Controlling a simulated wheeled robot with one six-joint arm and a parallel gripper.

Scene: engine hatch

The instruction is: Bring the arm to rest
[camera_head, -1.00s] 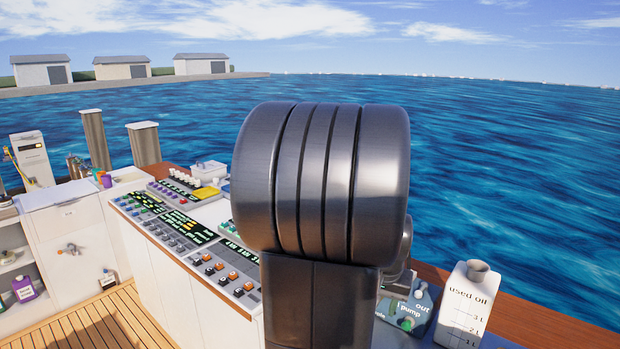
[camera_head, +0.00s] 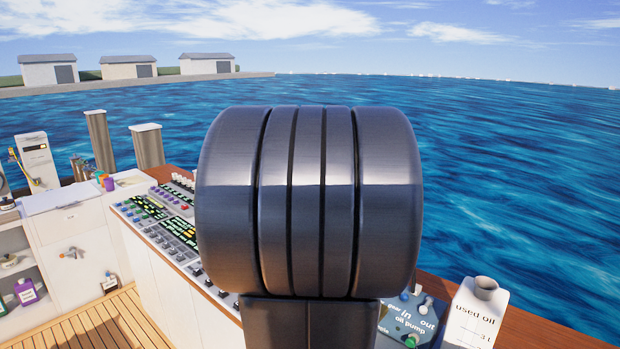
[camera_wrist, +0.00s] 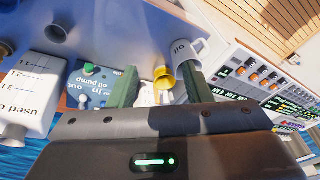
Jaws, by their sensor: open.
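My gripper (camera_wrist: 160,88) shows in the wrist view, its two green fingers spread apart with nothing held between them. A white mug marked "oil" (camera_wrist: 190,47) and a yellow cup-like piece (camera_wrist: 164,77) lie beyond the fingertips. In the head view a large dark joint of my own arm fills the middle, and my gripper is hidden there.
The white used oil container (camera_head: 474,315) stands on the wooden ledge at lower right, beside the oil pump panel (camera_head: 409,322). A switch console (camera_head: 165,228) runs left of my arm. A white counter (camera_head: 72,240) is farther left. Open water lies beyond.

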